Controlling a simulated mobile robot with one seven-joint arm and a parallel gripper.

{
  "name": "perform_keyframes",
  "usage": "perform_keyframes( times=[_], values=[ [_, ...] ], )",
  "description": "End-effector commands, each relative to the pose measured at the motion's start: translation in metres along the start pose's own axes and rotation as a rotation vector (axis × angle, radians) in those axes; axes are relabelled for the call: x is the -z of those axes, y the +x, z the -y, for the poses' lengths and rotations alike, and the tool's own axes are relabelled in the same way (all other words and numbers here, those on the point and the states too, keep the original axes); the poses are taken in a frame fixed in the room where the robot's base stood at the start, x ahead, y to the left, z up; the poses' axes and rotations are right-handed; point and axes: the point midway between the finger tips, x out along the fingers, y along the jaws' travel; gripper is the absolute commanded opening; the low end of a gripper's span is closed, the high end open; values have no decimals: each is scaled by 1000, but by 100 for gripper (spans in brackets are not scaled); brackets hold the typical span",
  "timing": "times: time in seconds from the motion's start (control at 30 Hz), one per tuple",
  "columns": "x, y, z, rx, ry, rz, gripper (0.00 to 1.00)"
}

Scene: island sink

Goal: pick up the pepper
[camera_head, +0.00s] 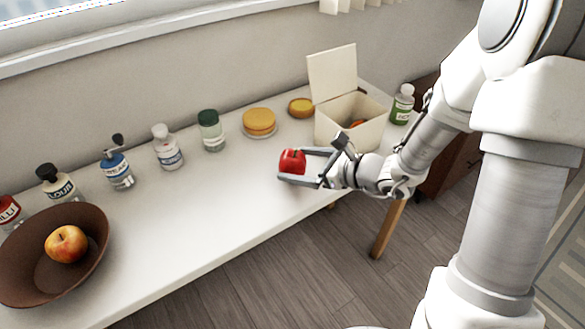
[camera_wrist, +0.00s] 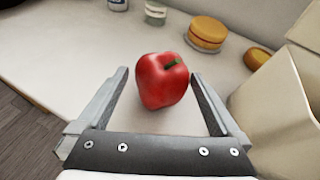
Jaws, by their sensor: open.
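The red pepper (camera_head: 292,161) stands on the white table near its front edge, in the head view. It also shows in the wrist view (camera_wrist: 162,80), with its green stem toward the top. My gripper (camera_head: 296,164) is open, with its two fingers on either side of the pepper. In the wrist view the fingers (camera_wrist: 158,75) flank the pepper, and gaps show between it and each finger. In the head view the near finger passes in front of the pepper's lower part.
An open cream box (camera_head: 335,133) stands just behind and right of my gripper. A yellow round stack (camera_head: 259,121), a smaller yellow round thing (camera_head: 300,107) and several bottles line the back. A brown bowl (camera_head: 22,285) with an apple (camera_head: 66,244) is at left. The table's middle is clear.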

Motion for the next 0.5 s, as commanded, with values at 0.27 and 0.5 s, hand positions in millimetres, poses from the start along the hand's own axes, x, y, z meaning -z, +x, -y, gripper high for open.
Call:
perform_keyframes(
  times=[0.27, 0.5],
  values=[
    [2, 20, 0, -3, 0, 1, 100],
    [2, 54, 2, -3, -2, 1, 100]
  ],
)
